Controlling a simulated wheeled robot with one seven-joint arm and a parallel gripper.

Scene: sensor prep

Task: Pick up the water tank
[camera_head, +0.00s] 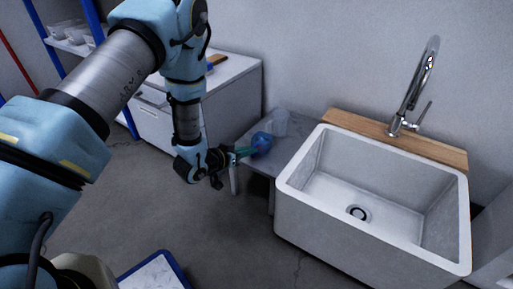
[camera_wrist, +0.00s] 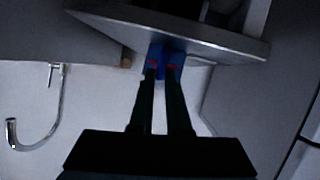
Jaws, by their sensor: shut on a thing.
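A blue rounded object (camera_head: 261,142), apparently the water tank, is at the front part of the small grey table in the head view. My gripper (camera_head: 248,152) reaches it from the left and is shut on it. In the wrist view, blue parts of the water tank (camera_wrist: 164,60) show at and between the tips of my gripper (camera_wrist: 163,76). Most of it is hidden there by the fingers and the dark surroundings. I cannot tell whether it touches the table.
A clear container (camera_head: 280,122) stands on the small grey table (camera_head: 255,167), close behind the blue object. A white sink (camera_head: 284,212) with a tall faucet (camera_head: 416,85) is to the right. A white cabinet (camera_head: 232,100) stands behind at left. A blue-edged tray (camera_head: 178,266) is at the bottom.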

